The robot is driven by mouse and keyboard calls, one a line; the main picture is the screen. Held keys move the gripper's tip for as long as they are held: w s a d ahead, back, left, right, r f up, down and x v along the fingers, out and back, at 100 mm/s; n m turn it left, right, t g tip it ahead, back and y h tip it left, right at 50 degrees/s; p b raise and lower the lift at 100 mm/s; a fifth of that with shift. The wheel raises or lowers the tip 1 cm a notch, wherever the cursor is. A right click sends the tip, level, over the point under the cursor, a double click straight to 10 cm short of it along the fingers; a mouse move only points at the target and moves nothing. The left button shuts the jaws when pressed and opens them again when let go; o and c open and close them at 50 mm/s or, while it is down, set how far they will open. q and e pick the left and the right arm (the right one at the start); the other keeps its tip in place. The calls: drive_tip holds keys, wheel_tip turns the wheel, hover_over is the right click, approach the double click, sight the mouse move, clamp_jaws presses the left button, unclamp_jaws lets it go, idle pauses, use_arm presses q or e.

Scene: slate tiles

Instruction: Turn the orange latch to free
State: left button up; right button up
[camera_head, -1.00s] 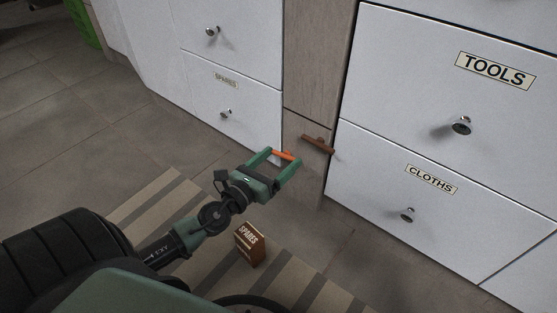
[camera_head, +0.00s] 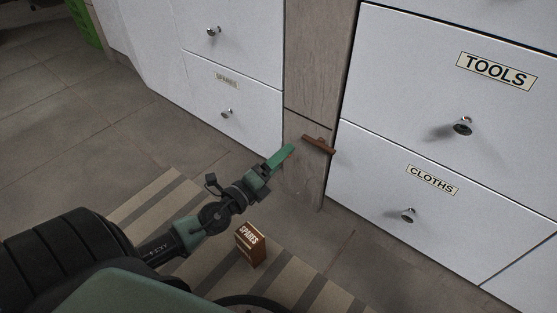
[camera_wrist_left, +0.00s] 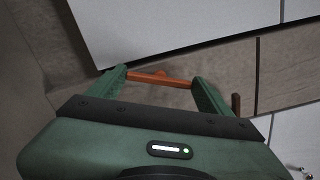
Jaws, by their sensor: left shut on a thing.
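My left gripper (camera_head: 285,155) is at the lower part of the wooden strip between the white drawers, seen nearly edge-on in the head view. In the left wrist view my left gripper (camera_wrist_left: 160,79) has a finger at each end of the orange latch (camera_wrist_left: 158,78) and is shut on it. The latch is a short orange bar spanning the gap between the fingers. In the head view it is hidden behind the gripper. My right gripper is not in view.
A brown bar handle (camera_head: 318,145) is on the strip just right of the gripper. White drawers labelled TOOLS (camera_head: 496,70) and CLOTHS (camera_head: 432,180), with knobs, stand to the right. A SPARES box (camera_head: 250,245) stands on the striped mat (camera_head: 160,197) below the arm.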

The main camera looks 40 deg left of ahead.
use_arm(q)
drive_tip(key=n, duration=0.4)
drive_tip(key=shift+f+n, duration=0.1)
drive_tip(key=shift+n, duration=0.3)
idle(0.4)
drive_tip(key=o, duration=1.3)
drive_tip(key=s, duration=0.7)
drive_tip(key=shift+s+a+p, duration=0.3)
drive_tip(key=shift+s+a, duration=0.05)
drive_tip(key=shift+s, duration=0.05)
drive_tip(key=shift+s, duration=0.1)
